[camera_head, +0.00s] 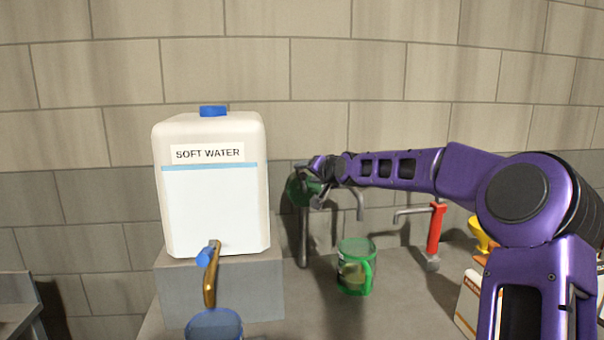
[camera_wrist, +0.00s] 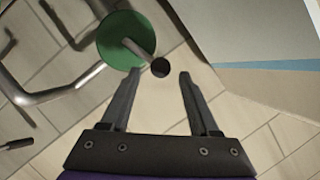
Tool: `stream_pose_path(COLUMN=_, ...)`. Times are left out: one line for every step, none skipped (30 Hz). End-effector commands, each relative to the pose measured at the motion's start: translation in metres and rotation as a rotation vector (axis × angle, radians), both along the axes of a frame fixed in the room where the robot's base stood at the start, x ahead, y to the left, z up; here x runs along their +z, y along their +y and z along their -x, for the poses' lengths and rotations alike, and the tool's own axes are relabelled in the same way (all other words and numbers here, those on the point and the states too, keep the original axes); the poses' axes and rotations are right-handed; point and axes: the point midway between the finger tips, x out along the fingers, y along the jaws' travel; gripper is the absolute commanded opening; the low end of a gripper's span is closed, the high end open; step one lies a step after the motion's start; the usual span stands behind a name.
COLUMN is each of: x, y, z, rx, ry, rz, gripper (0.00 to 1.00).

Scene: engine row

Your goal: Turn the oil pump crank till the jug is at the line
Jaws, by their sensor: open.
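The oil pump is green with a grey metal stand and spout (camera_head: 303,190), partly hidden behind my gripper in the head view. The wrist view shows its round green face (camera_wrist: 118,38), a grey crank arm (camera_wrist: 133,47) and a black crank knob (camera_wrist: 160,68). My gripper (camera_head: 312,172) is open, and in the wrist view its fingertips (camera_wrist: 158,76) lie to either side of the knob; contact cannot be told. A clear jug with green rim and handle (camera_head: 356,270) stands on the bench, below and right of the pump, with some yellowish liquid low inside. Its line is not clear.
A white SOFT WATER tank (camera_head: 213,210) stands on a grey block (camera_head: 235,292) at left, its brass tap (camera_head: 211,275) above a blue jug (camera_head: 215,325). A red-handled pump (camera_head: 436,230), a yellow funnel (camera_head: 480,236) and boxes (camera_head: 468,305) are at right.

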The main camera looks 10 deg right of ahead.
Motion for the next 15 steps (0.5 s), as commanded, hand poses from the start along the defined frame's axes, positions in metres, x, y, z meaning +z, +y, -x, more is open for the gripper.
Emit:
stream_pose_path(x=-0.001, y=0.004, z=-0.007, rx=0.003, ry=0.000, rz=0.000, gripper=0.62)
stream_pose_path(x=-0.004, y=0.005, z=-0.011, rx=0.002, ry=0.001, rz=0.001, gripper=0.62)
stream_pose_path(x=-0.005, y=0.007, z=-0.015, rx=0.004, ry=0.001, rz=0.001, gripper=0.62)
stream_pose_path(x=-0.006, y=0.007, z=-0.019, rx=0.002, ry=0.001, rz=0.000, gripper=0.62)
stream_pose_path(x=-0.006, y=0.007, z=-0.023, rx=0.001, ry=0.000, rz=-0.001, gripper=0.62)
stream_pose_path(x=-0.008, y=0.008, z=-0.027, rx=0.001, ry=0.000, rz=-0.003, gripper=0.62)
stream_pose_path(x=-0.009, y=0.009, z=-0.029, rx=0.001, ry=0.000, rz=-0.001, gripper=0.62)
stream_pose_path(x=-0.009, y=0.010, z=-0.032, rx=0.001, ry=0.000, rz=-0.001, gripper=0.62)
stream_pose_path(x=-0.010, y=0.010, z=-0.034, rx=0.001, ry=0.001, rz=0.000, gripper=0.62)
stream_pose_path(x=-0.011, y=0.010, z=-0.035, rx=0.001, ry=0.001, rz=0.001, gripper=0.62)
stream_pose_path(x=-0.012, y=0.011, z=-0.037, rx=0.001, ry=0.001, rz=0.001, gripper=0.62)
stream_pose_path(x=-0.012, y=0.011, z=-0.038, rx=0.001, ry=0.001, rz=0.001, gripper=0.62)
stream_pose_path(x=-0.012, y=0.011, z=-0.039, rx=0.001, ry=0.001, rz=0.001, gripper=0.62)
stream_pose_path(x=-0.013, y=0.012, z=-0.039, rx=0.001, ry=0.001, rz=0.001, gripper=0.62)
stream_pose_path(x=-0.013, y=0.012, z=-0.039, rx=0.001, ry=0.000, rz=0.002, gripper=0.62)
